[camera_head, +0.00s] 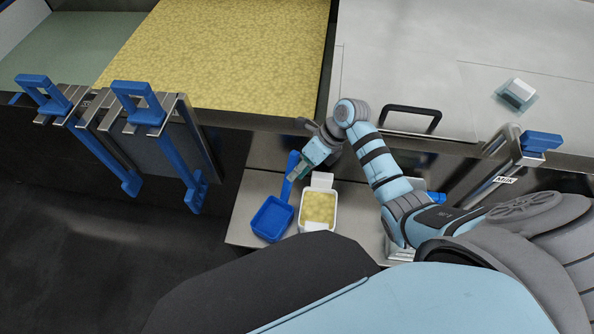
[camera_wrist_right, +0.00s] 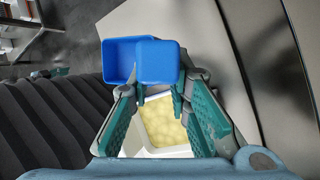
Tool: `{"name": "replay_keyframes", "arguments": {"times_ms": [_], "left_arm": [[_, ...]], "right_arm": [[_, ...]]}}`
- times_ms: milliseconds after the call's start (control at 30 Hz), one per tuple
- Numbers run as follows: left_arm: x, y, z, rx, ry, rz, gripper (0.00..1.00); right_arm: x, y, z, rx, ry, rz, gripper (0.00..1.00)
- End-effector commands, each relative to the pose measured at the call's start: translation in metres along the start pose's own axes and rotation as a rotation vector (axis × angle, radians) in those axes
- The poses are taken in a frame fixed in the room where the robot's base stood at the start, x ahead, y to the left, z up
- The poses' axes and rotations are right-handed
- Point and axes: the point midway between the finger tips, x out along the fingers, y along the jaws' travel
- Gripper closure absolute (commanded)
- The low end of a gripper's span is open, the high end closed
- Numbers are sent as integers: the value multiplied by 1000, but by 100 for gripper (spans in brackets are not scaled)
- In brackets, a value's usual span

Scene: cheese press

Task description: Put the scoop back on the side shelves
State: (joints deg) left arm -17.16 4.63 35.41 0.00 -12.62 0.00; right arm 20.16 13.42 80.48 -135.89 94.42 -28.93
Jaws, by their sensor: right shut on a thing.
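The blue scoop (camera_head: 272,218) has a square bowl and a long straight handle. In the head view it shows over the left part of the grey side shelf (camera_head: 240,218), with its handle up toward the vats. My right gripper (camera_head: 296,173) is shut on the scoop by its handle. In the right wrist view the blue scoop (camera_wrist_right: 118,60) shows just beyond the fingertips of the right gripper (camera_wrist_right: 158,95). I cannot tell whether the bowl touches the shelf. My left gripper is not in view.
A white tub (camera_head: 332,211) with yellow contents stands right of the scoop. A vat of yellow curd (camera_head: 225,50) lies behind at left. Blue-handled metal gates (camera_head: 150,115) hang left of the shelf. A black handle (camera_head: 412,110) and a small white block (camera_head: 518,92) are at right.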

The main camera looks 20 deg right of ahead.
Motion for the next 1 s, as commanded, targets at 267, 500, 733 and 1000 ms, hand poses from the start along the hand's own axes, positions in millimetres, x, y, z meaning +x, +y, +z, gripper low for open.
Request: {"name": "replay_keyframes", "arguments": {"times_ms": [267,500,733,1000], "left_arm": [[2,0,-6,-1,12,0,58],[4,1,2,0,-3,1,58],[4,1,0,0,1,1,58],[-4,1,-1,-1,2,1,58]], "right_arm": [[2,-1,-1,0,-1,-1,100],[4,-2,-2,1,0,-1,62],[3,-2,-2,1,-1,-1,62],[-30,-2,0,-1,-1,-8,62]]}}
